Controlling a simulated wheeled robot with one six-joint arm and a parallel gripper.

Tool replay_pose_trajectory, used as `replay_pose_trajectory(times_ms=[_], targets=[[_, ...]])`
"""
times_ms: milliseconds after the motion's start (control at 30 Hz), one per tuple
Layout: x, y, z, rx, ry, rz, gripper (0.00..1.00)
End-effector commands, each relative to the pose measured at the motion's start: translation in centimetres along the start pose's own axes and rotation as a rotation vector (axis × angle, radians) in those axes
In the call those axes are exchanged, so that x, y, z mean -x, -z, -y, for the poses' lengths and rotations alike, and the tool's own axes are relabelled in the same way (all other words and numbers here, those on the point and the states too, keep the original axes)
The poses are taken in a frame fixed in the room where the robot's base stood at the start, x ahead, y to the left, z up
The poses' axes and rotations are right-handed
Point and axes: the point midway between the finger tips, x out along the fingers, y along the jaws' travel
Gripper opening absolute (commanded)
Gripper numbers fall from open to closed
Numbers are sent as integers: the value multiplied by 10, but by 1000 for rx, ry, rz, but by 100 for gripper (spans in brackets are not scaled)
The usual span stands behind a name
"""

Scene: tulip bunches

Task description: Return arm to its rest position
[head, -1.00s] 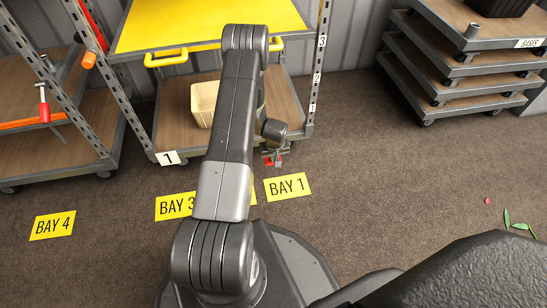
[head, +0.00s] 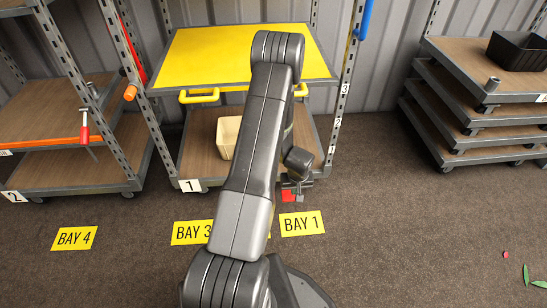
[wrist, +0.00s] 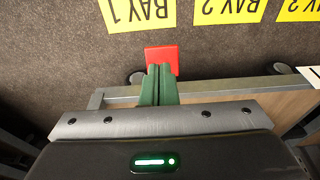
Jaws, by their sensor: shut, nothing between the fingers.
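My arm (head: 256,150) rises across the middle of the head view and bends down at its far end. My gripper (head: 297,186) hangs in front of the cart's right side, above the BAY 1 label. In the wrist view its green fingers (wrist: 158,84) are together, with nothing between them. A flat red square (wrist: 162,58) shows just beyond the fingertips, and also beside the gripper in the head view (head: 288,196). I cannot tell how far it is from the fingers.
A cart with a yellow top (head: 230,55) stands behind my arm, a cream bin (head: 228,137) on its lower shelf. Stacked dollies (head: 470,125) with a black crate (head: 517,51) stand right. An orange-edged cart (head: 60,143) stands left.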

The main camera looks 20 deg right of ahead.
Motion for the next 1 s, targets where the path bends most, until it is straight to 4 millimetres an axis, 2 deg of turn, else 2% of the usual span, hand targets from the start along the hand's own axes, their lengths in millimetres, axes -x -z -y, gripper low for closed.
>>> replay_pose_trajectory(times_ms=[300,467,900,1000], targets=[[-1,0,0,0,0,0,0],[-12,5,0,1,-1,-1,0],[-90,38,0,1,0,-1,0],[-108,36,-2,-1,0,0,0]])
